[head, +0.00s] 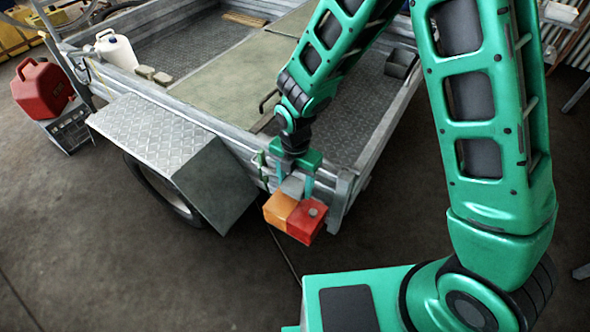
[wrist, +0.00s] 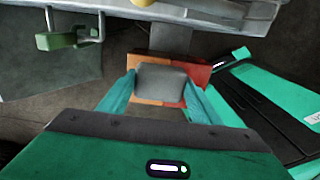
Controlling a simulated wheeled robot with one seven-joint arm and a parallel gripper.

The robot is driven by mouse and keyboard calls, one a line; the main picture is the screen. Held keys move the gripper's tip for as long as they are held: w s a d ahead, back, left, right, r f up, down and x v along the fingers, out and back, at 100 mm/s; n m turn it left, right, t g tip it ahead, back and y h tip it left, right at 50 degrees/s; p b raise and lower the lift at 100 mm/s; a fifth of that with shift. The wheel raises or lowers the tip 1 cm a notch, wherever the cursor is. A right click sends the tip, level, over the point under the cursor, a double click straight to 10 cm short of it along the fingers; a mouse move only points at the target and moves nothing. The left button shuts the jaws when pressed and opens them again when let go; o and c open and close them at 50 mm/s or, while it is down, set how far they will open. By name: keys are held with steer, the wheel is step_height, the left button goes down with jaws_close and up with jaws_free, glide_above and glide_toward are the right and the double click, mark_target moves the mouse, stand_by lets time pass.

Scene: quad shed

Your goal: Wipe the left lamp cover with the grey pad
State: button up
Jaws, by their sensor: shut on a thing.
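The lamp cover (head: 281,210) is a block, orange on its left part and red on its right part, at the rear corner of the trailer. It also shows in the wrist view (wrist: 142,62), partly hidden. My gripper (head: 294,184) is shut on the grey pad (wrist: 161,83), with one teal finger on each side. In the head view the pad (head: 293,187) sits at the top of the lamp cover and looks to be touching it; exact contact is hard to tell.
The metal trailer (head: 262,19) stands behind, with a tread-plate mudguard (head: 150,130) at left. A green latch (wrist: 75,39) hangs on its edge. A red fuel can (head: 42,88) and a white jug (head: 116,52) are farther left. The floor in front is clear.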

steer(key=shift+d+r, duration=0.1)
steer(key=shift+r, duration=2.4)
